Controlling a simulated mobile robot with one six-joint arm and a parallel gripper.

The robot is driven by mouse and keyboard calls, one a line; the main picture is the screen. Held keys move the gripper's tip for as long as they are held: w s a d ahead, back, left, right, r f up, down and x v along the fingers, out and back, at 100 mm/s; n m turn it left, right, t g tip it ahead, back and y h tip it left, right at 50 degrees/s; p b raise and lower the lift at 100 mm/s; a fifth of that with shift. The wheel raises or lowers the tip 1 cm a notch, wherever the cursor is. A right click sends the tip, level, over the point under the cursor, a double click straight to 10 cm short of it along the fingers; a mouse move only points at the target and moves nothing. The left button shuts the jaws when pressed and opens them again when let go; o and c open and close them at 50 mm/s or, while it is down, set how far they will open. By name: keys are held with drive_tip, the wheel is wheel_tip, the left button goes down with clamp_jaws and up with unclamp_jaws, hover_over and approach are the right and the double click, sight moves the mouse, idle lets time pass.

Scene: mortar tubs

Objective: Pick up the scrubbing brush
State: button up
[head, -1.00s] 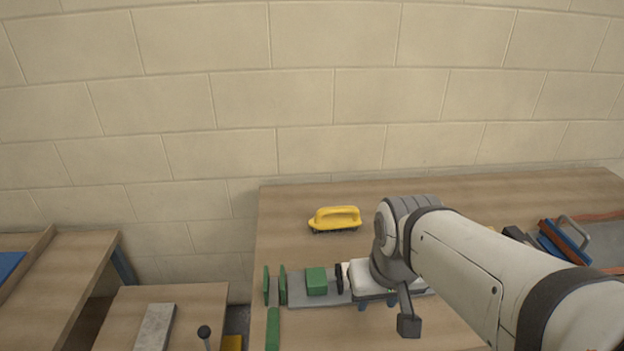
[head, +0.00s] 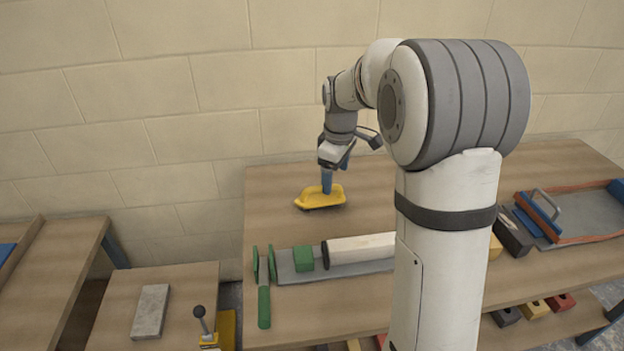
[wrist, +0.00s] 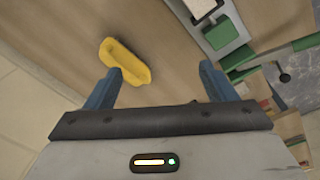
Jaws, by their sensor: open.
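The yellow scrubbing brush (head: 316,199) lies on the wooden bench near the wall, its looped handle upward. In the wrist view the brush (wrist: 128,65) shows beyond the fingertips, nearer the left finger than the middle. My gripper (head: 327,188) has blue fingers and is above the brush; in the head view the fingers overlap its handle. In the wrist view my gripper (wrist: 160,72) is open, with nothing between its fingers. The exact height gap to the brush cannot be told. The brush's bristles are mostly hidden.
In front of the brush lie a grey tray (head: 290,270) with green blocks (head: 303,258) and a white cylinder (head: 360,248). The bench around the brush is clear; the block wall (head: 200,100) stands close behind.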

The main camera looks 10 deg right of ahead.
drive_tip(key=w+f+n+p, duration=0.1)
drive_tip(key=w+f+n, duration=0.25)
drive_tip(key=w, duration=0.35)
drive_tip(key=n+g+p, duration=0.1)
drive_tip(key=n, duration=0.3)
hover_over(320, 197)
drive_tip(key=d, duration=0.2)
drive_tip(key=f, duration=0.7)
drive_tip(key=shift+s+a+f, duration=0.15)
drive_tip(key=shift+a+f, duration=0.1)
drive_tip(key=shift+f, duration=0.05)
drive_tip(key=f, duration=0.2)
drive_tip(key=f+p, duration=0.1)
drive_tip(key=f, duration=0.2)
drive_tip(key=f+p, duration=0.1)
drive_tip(key=f, duration=0.2)
drive_tip(key=shift+s+a, duration=0.1)
drive_tip(key=shift+a, duration=0.25)
drive_tip(key=c, duration=1.1)
drive_tip(key=shift+c, duration=0.2)
